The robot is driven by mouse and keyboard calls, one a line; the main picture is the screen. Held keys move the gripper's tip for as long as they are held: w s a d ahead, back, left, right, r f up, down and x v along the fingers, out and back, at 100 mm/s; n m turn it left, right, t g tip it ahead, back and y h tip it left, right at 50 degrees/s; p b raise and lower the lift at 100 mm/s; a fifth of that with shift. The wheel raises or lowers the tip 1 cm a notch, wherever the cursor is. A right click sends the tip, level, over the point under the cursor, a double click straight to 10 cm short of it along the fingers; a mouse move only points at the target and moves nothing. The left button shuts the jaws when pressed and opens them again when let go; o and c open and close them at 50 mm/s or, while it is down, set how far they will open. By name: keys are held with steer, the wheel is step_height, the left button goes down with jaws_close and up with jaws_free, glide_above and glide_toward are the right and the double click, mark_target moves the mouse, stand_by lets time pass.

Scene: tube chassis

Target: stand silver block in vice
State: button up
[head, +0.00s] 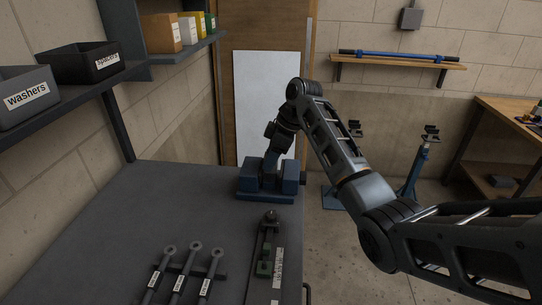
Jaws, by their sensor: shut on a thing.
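The blue vice (265,196) sits at the far right corner of the grey bench, with its two jaw blocks standing up on either side of a gap. My gripper (269,176) points down at the vice from above, its tip in or just over the gap between the jaws. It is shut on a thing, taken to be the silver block. The block itself is hidden or too small to make out between the fingers and the jaws. I cannot tell whether it touches the vice floor or stands upright.
Several labelled rods (180,275) lie on a rack at the bench's front, beside a dark tool with green parts (265,268). Bins of washers (22,97) and spacers (84,65) stand on the left shelf. The bench's left middle is clear. Blue stands (415,170) are on the floor.

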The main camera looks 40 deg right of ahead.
steer(key=shift+f+b, duration=0.3)
steer(key=shift+f, duration=0.45)
steer(key=shift+r, duration=0.15)
steer(key=shift+r+p, duration=0.8)
steer(key=shift+p, duration=0.05)
steer(key=shift+r, duration=0.8)
steer(key=o, duration=1.3)
steer(key=b+v, duration=0.1)
steer(key=v, duration=0.6)
steer(key=shift+r, duration=0.35)
